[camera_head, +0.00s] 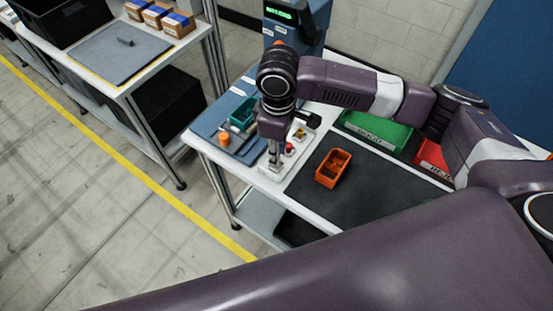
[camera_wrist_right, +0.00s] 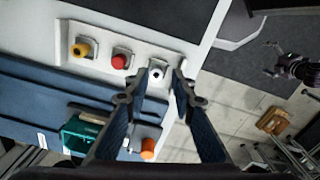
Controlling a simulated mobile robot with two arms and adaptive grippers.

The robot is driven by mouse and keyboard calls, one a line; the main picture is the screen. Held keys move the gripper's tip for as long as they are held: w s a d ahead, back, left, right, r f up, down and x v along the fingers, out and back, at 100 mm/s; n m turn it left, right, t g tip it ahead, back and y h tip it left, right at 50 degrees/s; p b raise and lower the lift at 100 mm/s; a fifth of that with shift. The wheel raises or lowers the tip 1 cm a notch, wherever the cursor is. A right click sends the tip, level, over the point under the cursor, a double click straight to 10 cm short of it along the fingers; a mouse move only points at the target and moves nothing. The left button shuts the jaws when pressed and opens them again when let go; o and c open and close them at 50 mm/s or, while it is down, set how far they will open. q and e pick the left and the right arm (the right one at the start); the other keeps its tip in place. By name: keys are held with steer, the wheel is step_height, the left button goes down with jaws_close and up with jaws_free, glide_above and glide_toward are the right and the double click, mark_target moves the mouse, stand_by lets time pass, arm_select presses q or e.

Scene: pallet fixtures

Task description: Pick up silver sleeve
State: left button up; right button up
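The silver sleeve (camera_wrist_right: 157,72) looks like a small pale ring with a dark centre in the right wrist view. It sits at the end of a row on a white fixture (camera_wrist_right: 62,35), beside a red piece (camera_wrist_right: 120,61) and a yellow piece (camera_wrist_right: 82,49). My right gripper (camera_wrist_right: 161,78) is open, with a fingertip to either side of the sleeve; contact cannot be told. In the head view my right gripper (camera_head: 273,163) points down over the fixture's near end and hides the sleeve. My left gripper is not in view.
An orange bin (camera_head: 333,168) stands on the dark mat (camera_head: 385,195). A teal bin (camera_head: 243,113) and an orange part (camera_head: 224,139) rest on the blue board left of the gripper. Green (camera_head: 376,131) and red (camera_head: 432,158) trays lie behind the mat.

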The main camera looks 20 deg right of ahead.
steer(key=f, duration=0.2)
steer(key=shift+w+f+p, duration=0.35)
steer(key=shift+w+f, duration=0.05)
steer(key=shift+f, duration=0.5)
jaws_close()
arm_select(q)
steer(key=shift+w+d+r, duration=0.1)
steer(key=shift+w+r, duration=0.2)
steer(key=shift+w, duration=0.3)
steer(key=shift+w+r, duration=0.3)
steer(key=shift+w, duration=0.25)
arm_select(e)
steer(key=shift+r, duration=0.15)
